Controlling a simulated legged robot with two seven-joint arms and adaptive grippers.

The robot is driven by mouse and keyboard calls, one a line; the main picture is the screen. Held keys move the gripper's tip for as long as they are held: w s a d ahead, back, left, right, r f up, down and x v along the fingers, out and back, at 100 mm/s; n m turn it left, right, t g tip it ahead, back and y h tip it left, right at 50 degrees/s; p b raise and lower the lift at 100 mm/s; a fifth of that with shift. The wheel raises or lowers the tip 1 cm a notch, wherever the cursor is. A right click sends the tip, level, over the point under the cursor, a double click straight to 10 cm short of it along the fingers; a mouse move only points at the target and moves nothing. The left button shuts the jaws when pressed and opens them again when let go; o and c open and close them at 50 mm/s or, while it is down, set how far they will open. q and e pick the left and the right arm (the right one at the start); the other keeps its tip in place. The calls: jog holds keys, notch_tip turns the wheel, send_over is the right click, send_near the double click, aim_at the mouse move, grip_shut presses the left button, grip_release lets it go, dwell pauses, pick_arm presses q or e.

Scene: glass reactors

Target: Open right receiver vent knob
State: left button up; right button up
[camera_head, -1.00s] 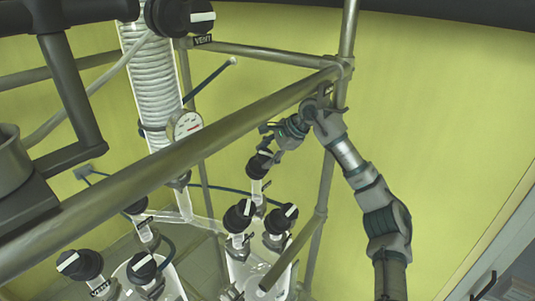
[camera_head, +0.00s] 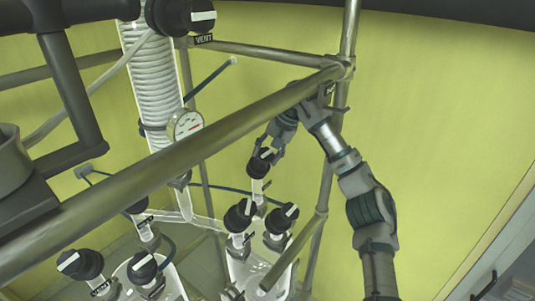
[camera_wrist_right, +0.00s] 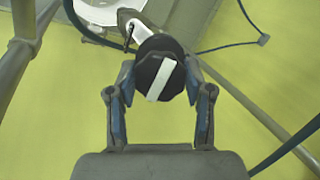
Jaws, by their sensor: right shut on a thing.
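A black knob with a white bar (camera_head: 260,165) sits on top of a glass neck behind the front rail. In the right wrist view the same knob (camera_wrist_right: 158,72) faces me, its white bar tilted slightly off upright. My right gripper (camera_head: 268,147) reaches down to it from the upper right. Its two fingers (camera_wrist_right: 160,82) stand on either side of the knob and are shut on it. A small label below the knob is too small to read. My left gripper is not in view.
A thick metal rail (camera_head: 150,172) crosses diagonally in front, and an upright post (camera_head: 323,190) stands beside my right arm. Other black knobs (camera_head: 240,215) (camera_head: 281,219) stand just below. A coiled glass condenser (camera_head: 157,85) and a gauge (camera_head: 187,125) are at left.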

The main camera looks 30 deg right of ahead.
jog(key=n, duration=0.1)
jog(key=n+h, duration=0.1)
jog(key=n, duration=0.3)
jog(key=shift+f+g, duration=0.25)
jog(key=shift+g, duration=0.15)
jog(key=n+h, duration=0.1)
jog(key=n, duration=0.4)
jog(key=shift+h, duration=0.4)
jog(key=o, duration=1.2)
jog(key=shift+c, duration=0.2)
jog(key=shift+d, duration=0.1)
jog(key=shift+r, duration=0.1)
